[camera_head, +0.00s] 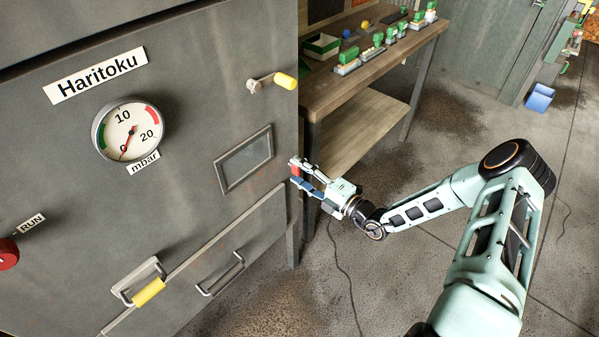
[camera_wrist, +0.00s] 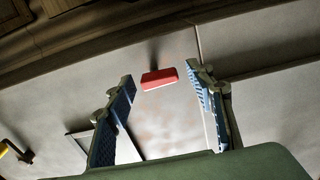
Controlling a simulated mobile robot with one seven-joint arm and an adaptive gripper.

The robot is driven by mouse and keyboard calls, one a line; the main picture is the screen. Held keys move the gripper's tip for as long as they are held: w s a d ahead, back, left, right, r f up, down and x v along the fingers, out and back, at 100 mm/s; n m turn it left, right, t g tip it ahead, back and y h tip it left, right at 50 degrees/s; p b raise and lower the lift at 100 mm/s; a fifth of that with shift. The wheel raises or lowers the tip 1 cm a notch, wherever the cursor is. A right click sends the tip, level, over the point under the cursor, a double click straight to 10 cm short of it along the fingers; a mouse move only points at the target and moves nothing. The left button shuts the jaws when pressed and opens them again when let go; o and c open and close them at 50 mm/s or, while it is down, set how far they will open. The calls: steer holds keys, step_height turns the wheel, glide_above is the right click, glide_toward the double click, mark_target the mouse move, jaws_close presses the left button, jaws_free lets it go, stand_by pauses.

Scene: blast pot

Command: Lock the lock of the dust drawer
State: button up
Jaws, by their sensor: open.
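The dust drawer (camera_head: 243,243) is the low grey front with a bare metal handle (camera_head: 220,275); it looks closed. A metal bail with a yellow grip (camera_head: 149,291) sits at its upper left edge. A small red grip (camera_head: 296,169) is near the cabinet's right edge, and it also shows in the wrist view (camera_wrist: 160,78). I cannot tell which of these is the drawer's lock. My gripper (camera_head: 299,173) is open beside the red grip. In the wrist view the fingers (camera_wrist: 160,88) stand either side of it, with gaps showing.
A yellow-tipped lever (camera_head: 285,81) sticks out higher on the cabinet (camera_head: 190,70), above a framed panel (camera_head: 243,158). A pressure gauge (camera_head: 130,130) is at left. A wooden workbench (camera_head: 345,95) stands close behind my gripper. The floor at right is mostly clear, with a thin cable.

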steer(key=v, duration=1.2)
steer(key=shift+a, duration=0.1)
